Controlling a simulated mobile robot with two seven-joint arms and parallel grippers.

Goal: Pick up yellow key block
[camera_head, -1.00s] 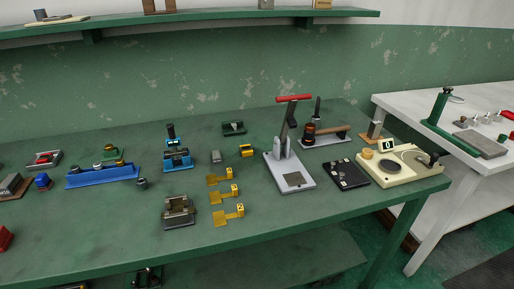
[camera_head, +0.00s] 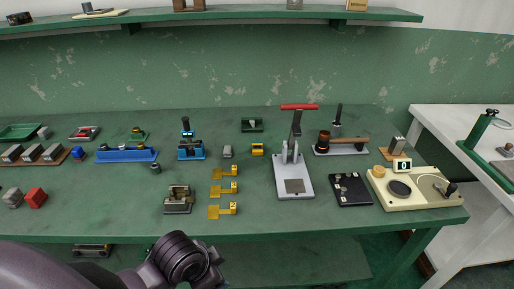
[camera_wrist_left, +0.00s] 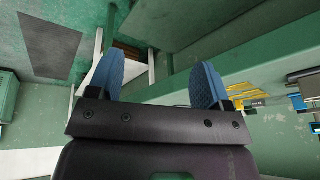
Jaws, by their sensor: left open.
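A small yellow block (camera_head: 257,149) with a dark mark sits on the green table, right of a small grey block. In front of it, a column of yellow pieces, each a flat plate with a small upright block at one end, lies at the back (camera_head: 224,173), middle (camera_head: 224,189) and front (camera_head: 222,211). I cannot tell which one is the key block. My left gripper (camera_wrist_left: 157,82) is open and empty in the left wrist view, with two blue fingers apart. My right gripper is not in view.
A grey press with a red handle (camera_head: 296,150) stands right of the yellow pieces. A dark grey fixture (camera_head: 178,200) sits left of them, and a blue stand (camera_head: 190,148) behind it. A black plate (camera_head: 350,189) and cream instrument (camera_head: 415,188) are farther right.

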